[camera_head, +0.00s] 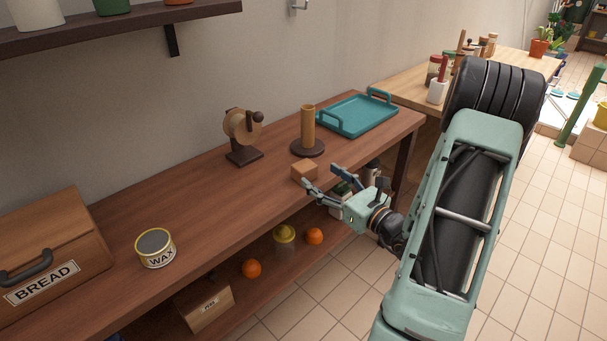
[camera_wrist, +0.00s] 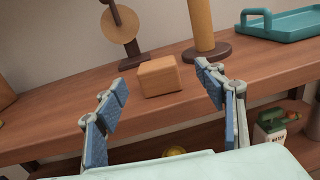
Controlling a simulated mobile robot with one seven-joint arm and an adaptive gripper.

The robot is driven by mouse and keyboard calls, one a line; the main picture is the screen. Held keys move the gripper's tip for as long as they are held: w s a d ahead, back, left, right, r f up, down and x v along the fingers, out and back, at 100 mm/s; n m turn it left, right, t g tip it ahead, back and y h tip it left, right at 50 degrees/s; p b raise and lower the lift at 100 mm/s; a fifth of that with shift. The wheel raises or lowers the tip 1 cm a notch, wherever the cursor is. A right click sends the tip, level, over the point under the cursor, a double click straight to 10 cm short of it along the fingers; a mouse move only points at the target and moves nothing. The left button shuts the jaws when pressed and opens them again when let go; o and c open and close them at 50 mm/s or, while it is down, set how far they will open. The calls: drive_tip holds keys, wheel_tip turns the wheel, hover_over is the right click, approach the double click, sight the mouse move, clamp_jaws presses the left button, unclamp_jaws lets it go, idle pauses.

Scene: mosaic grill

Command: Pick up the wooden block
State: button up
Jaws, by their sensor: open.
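The wooden block (camera_head: 305,171) is a small light-brown cube near the front edge of the wooden counter (camera_head: 200,206). In the wrist view the block (camera_wrist: 160,77) lies ahead, between and beyond my two blue-padded fingers. My gripper (camera_head: 321,178) is open and empty, at the counter's front edge just right of the block. In the wrist view my gripper (camera_wrist: 163,84) has its fingers spread wide. I see no finger touching the block.
Behind the block stand a wooden post on a round base (camera_head: 308,132) and a disc on a dark stand (camera_head: 241,136). A teal tray (camera_head: 357,114) lies at the back right. A wax tin (camera_head: 156,248) and bread box (camera_head: 46,252) are left. A lower shelf holds oranges (camera_head: 251,268).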

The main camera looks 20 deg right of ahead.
sight(305, 166)
drive_tip(key=x, duration=0.3)
drive_tip(key=b+x, duration=0.1)
drive_tip(key=x, duration=0.3)
drive_tip(key=shift+s+a, duration=0.1)
drive_tip(key=shift+a, duration=0.15)
drive_tip(key=c, duration=1.3)
drive_tip(key=shift+r, duration=0.15)
drive_tip(key=shift+r, duration=0.25)
wheel_tip(305, 166, up, 2)
drive_tip(key=shift+r+p, duration=0.15)
drive_tip(key=shift+p, duration=0.3)
drive_tip(key=s+a+r+p, duration=0.8)
drive_tip(key=s+r+p, duration=0.2)
drive_tip(key=p, duration=0.7)
drive_tip(key=shift+s, duration=0.7)
